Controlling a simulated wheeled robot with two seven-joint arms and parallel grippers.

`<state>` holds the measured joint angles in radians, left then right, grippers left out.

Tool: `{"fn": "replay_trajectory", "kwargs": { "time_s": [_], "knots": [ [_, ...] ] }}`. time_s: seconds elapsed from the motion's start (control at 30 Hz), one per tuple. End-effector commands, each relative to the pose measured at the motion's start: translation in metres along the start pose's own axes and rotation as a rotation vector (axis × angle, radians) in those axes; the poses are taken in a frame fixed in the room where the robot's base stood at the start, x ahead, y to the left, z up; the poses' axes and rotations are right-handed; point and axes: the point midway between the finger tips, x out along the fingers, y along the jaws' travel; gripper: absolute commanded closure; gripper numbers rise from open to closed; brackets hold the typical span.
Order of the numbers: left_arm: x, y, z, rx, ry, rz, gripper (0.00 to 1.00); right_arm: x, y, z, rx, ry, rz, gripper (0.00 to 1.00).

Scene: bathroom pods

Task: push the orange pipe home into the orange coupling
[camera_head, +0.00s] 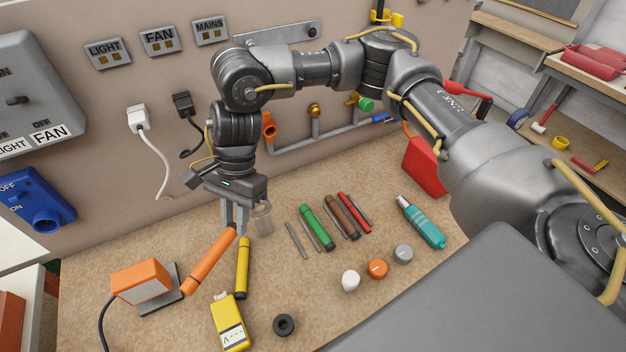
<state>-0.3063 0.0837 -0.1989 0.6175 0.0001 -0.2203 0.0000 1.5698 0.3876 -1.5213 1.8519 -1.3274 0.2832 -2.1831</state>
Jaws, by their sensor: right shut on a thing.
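My right gripper (235,229) points down over the left part of the worktop, its fingers shut on the upper end of the orange pipe (208,262). The pipe slants down to the lower left from the fingertips. An orange coupling (269,129) sits on the grey pipework at the wall, behind and to the right of the gripper. The pipe is well apart from this coupling. The fingers partly hide the pipe's held end. My left gripper is out of view.
A yellow stick (242,270) lies close beside the pipe. An orange corded box (140,279) and a yellow meter (229,323) stand nearby. Several coloured markers (316,228) lie to the right. A white cord (157,165) hangs on the wall at left.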

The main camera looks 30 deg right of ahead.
Motion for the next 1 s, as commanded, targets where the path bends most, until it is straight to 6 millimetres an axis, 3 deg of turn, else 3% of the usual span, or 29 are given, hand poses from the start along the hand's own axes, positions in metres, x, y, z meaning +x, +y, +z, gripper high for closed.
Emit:
{"fn": "replay_trajectory", "kwargs": {
  "time_s": [0.1,0.27,0.5,0.6,0.8,1.0],
  "knots": [
    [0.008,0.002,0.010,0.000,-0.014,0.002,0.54,0.010,0.006,0.001,0.230,-0.023,-0.002,1.00],
    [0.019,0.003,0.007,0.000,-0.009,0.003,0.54,0.007,0.017,-0.012,0.711,-0.123,-0.014,1.00],
    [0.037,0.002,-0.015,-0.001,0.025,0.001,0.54,-0.015,0.055,-0.064,1.465,-0.489,-0.072,1.00],
    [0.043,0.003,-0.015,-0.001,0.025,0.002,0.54,-0.028,0.076,-0.084,1.691,-0.687,-0.111,1.00],
    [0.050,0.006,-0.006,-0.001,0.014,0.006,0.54,-0.049,0.106,-0.105,1.909,-0.976,-0.175,1.00],
    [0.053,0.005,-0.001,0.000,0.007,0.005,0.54,-0.061,0.120,-0.110,1.976,-1.120,-0.208,1.00]
  ]
}}
